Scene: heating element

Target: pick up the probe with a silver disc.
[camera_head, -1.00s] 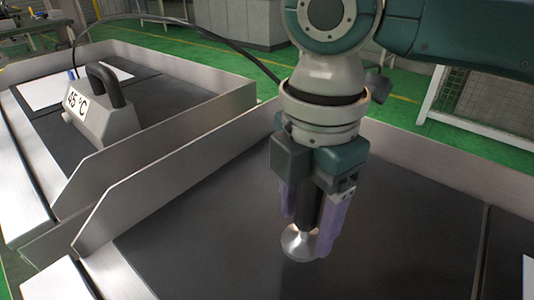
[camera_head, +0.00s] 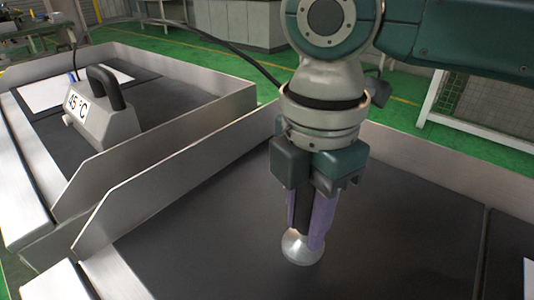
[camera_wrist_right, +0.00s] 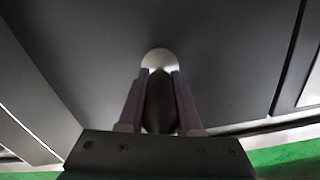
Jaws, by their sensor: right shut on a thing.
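The probe has a dark handle and a round silver disc (camera_head: 301,248) at its lower end. My right gripper (camera_head: 311,218) points down in the head view with its purple fingers shut on the probe's dark handle, which also shows between the fingers in the right wrist view (camera_wrist_right: 159,102). The disc sticks out below the fingertips, over the dark tray floor. I cannot tell whether the disc touches the floor. My left gripper is in no view.
The dark tray (camera_head: 400,235) has raised metal walls, with free floor around the probe. A second tray at left holds a grey device (camera_head: 103,115) with a black handle and a "45 °C" label. A black cable (camera_head: 235,50) runs behind my right arm.

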